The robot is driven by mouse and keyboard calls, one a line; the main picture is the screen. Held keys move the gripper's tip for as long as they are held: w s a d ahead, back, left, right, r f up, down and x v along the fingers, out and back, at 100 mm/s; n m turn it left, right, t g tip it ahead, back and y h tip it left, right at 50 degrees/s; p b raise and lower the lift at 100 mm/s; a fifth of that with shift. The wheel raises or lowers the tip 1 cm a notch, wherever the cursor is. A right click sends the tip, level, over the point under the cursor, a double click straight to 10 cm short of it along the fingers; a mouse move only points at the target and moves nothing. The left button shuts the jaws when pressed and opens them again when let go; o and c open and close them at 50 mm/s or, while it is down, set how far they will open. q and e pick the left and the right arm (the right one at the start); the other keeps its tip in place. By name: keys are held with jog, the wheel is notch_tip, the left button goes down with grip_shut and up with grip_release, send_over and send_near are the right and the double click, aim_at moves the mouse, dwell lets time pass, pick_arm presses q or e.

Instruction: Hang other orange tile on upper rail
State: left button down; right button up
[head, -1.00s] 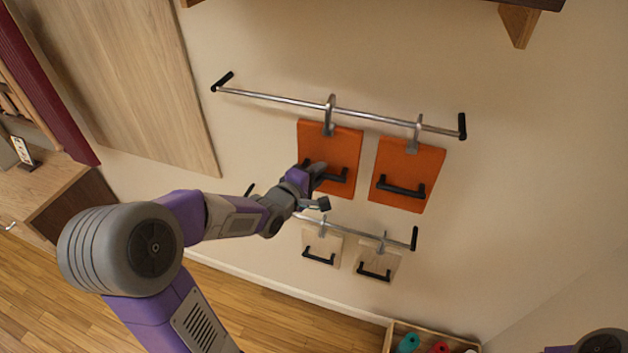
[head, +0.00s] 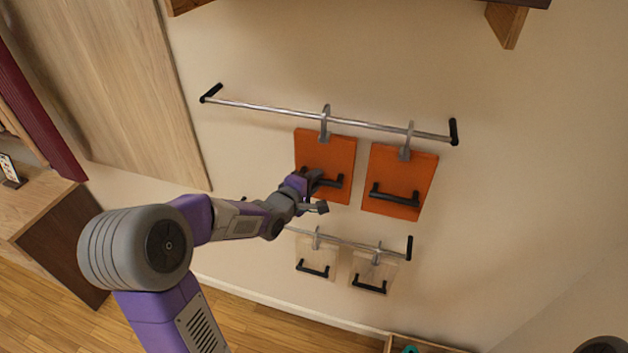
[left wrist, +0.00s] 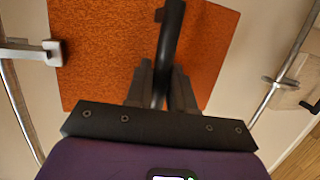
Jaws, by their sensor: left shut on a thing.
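Two orange tiles hang side by side at the upper rail (head: 265,108) in the head view. The left orange tile (head: 338,155) has its metal hook (head: 325,122) at the rail, seemingly over it. My left gripper (head: 312,183) is shut on this tile's black handle; the wrist view shows the fingers (left wrist: 160,88) around the handle (left wrist: 170,35) against the orange face (left wrist: 105,60). The right orange tile (head: 408,165) hangs by its own hook (head: 406,142), handle free. My right gripper is out of view.
A lower rail (head: 350,241) below bears two pale wooden tiles, left (head: 316,255) and right (head: 374,272). A wooden panel (head: 110,80) covers the wall at left. A shelf bracket (head: 506,25) juts out above right. A bin (head: 425,347) stands on the floor below.

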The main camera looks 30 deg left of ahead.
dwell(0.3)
pick_arm(q)
jog(key=c, duration=0.9)
grip_release()
jog(key=shift+f, duration=0.1)
